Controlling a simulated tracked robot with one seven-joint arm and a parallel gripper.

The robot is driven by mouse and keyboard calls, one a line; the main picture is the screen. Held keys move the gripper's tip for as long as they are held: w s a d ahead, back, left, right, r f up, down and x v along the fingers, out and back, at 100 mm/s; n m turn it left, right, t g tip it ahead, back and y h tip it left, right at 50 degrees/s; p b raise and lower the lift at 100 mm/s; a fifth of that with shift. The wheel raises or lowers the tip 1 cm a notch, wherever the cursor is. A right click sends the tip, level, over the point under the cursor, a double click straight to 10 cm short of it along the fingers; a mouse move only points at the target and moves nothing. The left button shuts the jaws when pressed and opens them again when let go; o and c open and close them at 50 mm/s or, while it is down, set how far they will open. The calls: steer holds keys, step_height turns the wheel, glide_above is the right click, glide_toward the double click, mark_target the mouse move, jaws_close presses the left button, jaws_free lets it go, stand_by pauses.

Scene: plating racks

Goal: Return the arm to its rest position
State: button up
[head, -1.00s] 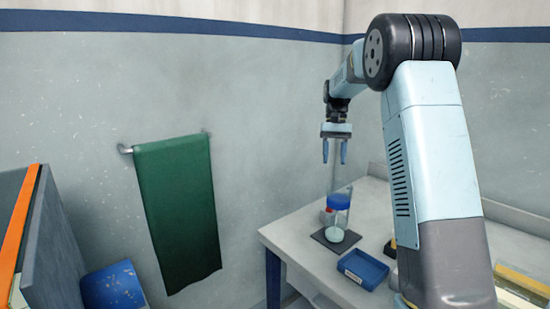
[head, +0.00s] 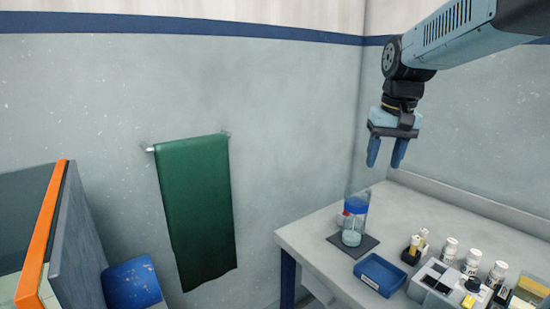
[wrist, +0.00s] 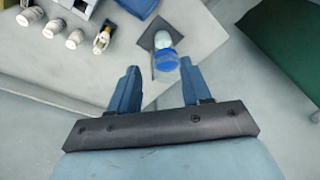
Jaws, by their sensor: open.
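My gripper (head: 387,152) is open and empty, pointing down in the air above the back of the white table (head: 312,238). In the wrist view its two blue fingers (wrist: 155,88) are spread apart with nothing between the tips. Below it in the head view stands a clear container with a blue band (head: 357,207) on a dark square mat (head: 367,245). In the wrist view the container (wrist: 165,60) lies beyond the fingertips, clear of them. My arm reaches in from the upper right of the head view.
A blue tray (head: 379,274) lies in front of the mat. Several white jars (head: 449,249) and a grey rack (head: 432,282) stand at the right of the table. A green towel (head: 197,210) hangs on the wall; a blue seat-like object (head: 134,285) is at lower left.

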steer(key=s+f+t, duration=0.1)
steer(key=s+f, duration=0.1)
steer(key=s, duration=0.5)
steer(key=s+f+t, duration=0.2)
steer(key=s, duration=0.6)
steer(key=shift+s+a+f+n+t, duration=0.15)
steer(key=shift+a+f+n+t, duration=0.15)
steer(key=shift+f+n, duration=0.1)
